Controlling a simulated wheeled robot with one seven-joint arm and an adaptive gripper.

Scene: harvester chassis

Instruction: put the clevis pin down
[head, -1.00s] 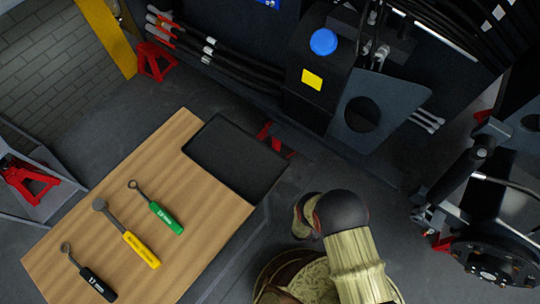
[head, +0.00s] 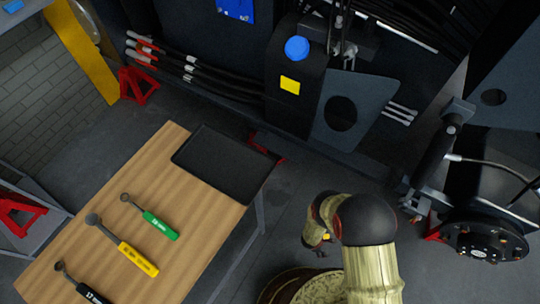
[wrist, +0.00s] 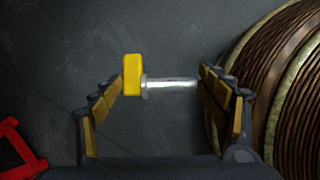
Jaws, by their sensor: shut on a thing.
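The clevis pin shows in the wrist view as a yellow block-shaped head (wrist: 132,74) with a silver shank (wrist: 172,83) lying crosswise. My gripper (wrist: 162,80) is shut on it, with the head at the left finger and the shank's end at the right finger. In the head view my gripper (head: 318,242) hangs to the right of the workbench, over the floor, and a small bit of yellow (head: 326,237) shows at it. Most of the fingers are hidden there by my arm.
A wooden workbench (head: 215,222) carries an empty-looking black tray (head: 225,165) at its far corner and green, yellow and black-handled tools. The dark chassis with a blue-capped tank (head: 296,85) stands behind. A wheel hub (head: 485,242) is at right. Red stands (head: 137,84) stand on the floor.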

